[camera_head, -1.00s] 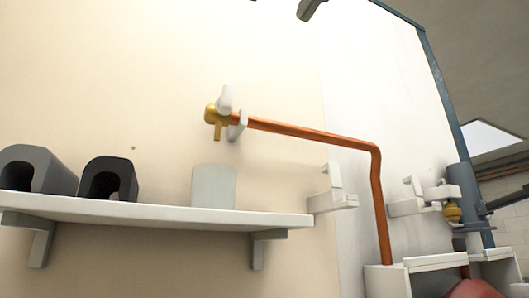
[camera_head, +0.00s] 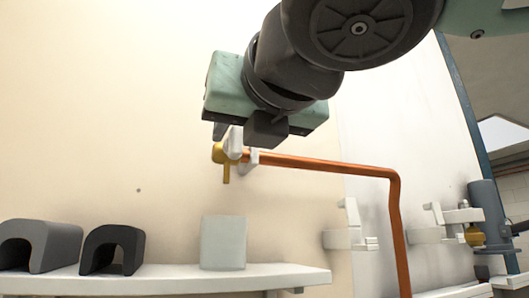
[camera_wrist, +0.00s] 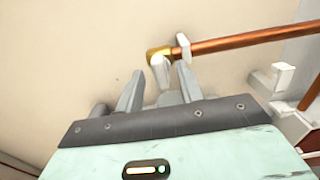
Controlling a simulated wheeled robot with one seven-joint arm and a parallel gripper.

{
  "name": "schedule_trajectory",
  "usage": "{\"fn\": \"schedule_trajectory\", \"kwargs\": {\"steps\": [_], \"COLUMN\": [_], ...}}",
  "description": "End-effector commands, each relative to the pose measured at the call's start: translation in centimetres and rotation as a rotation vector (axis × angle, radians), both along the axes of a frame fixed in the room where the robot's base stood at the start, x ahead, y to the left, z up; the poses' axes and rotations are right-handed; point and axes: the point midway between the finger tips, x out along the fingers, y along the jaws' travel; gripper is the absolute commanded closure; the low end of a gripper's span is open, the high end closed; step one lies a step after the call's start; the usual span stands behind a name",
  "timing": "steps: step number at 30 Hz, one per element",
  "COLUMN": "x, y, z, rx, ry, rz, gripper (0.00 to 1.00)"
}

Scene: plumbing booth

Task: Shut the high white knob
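The high white knob (camera_head: 235,141) sits on top of a brass valve (camera_head: 219,153) at the left end of a copper pipe. In the wrist view the knob (camera_wrist: 161,72) shows just below the brass body (camera_wrist: 158,53). My gripper (camera_head: 242,132) is just above the valve in the head view, and its body hides the wall behind and part of the knob's upper end. In the wrist view my gripper (camera_wrist: 158,78) is open, its two grey fingers apart with the knob between their tips. I cannot tell whether either finger touches it.
A white bracket (camera_head: 251,158) holds the pipe (camera_head: 320,164) right beside the valve. Below, a white shelf (camera_head: 290,276) carries a grey arch (camera_head: 50,240), a dark arch (camera_head: 125,243) and a pale block (camera_head: 223,243). More white brackets (camera_head: 350,235) are at the right.

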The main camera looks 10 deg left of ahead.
Motion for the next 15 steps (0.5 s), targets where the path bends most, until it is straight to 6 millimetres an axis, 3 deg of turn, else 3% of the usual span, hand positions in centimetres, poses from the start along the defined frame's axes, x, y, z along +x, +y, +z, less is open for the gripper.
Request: {"fn": "schedule_trajectory", "kwargs": {"steps": [13, 14, 15], "x": [1.12, 1.12, 1.11], "y": [0.69, 0.69, 0.68], "z": [0.02, 0.02, 0.02], "rx": [0.001, 0.001, 0.001], "ry": [-0.001, -0.001, -0.001], "rz": [0.001, 0.001, 0.001], "gripper": [0.63, 0.66, 0.77]}}
